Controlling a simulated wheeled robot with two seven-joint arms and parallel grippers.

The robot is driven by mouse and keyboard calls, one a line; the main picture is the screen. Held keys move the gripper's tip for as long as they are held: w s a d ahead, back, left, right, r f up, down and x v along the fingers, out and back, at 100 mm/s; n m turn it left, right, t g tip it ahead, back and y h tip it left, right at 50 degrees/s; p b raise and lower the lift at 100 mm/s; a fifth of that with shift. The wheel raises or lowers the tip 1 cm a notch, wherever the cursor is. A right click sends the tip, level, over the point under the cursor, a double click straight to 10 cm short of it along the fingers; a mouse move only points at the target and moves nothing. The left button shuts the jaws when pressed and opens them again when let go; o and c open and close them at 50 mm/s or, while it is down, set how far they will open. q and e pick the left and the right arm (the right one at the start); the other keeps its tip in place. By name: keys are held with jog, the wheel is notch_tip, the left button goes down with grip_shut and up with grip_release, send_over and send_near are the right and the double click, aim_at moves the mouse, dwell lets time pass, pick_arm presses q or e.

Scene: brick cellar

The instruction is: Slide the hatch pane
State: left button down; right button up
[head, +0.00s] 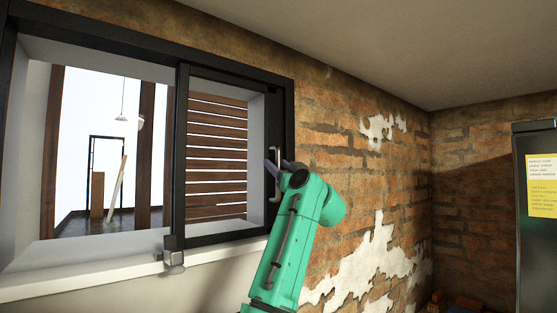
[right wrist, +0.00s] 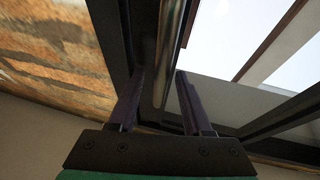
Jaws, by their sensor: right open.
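The hatch pane (head: 180,140) is a black-framed panel in the right part of the wall opening. Its upright metal handle (head: 278,153) is on the right side of the frame. My right gripper (head: 279,165) is at the handle's lower part, its teal arm coming up from below. In the right wrist view, the two dark purple fingers of the gripper (right wrist: 160,95) are apart, with the shiny handle bar (right wrist: 170,55) running between them. I cannot tell whether either finger touches the bar. My left gripper is not in view.
A small metal block (head: 174,258) sits at the pane's lower left corner on the pale sill (head: 90,272). Brick wall (head: 340,175) with patchy plaster extends to the right. A dark cabinet (head: 535,260) with paper notes (head: 542,185) stands at the far right.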

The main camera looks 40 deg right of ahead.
grip_shut()
dwell(1.4)
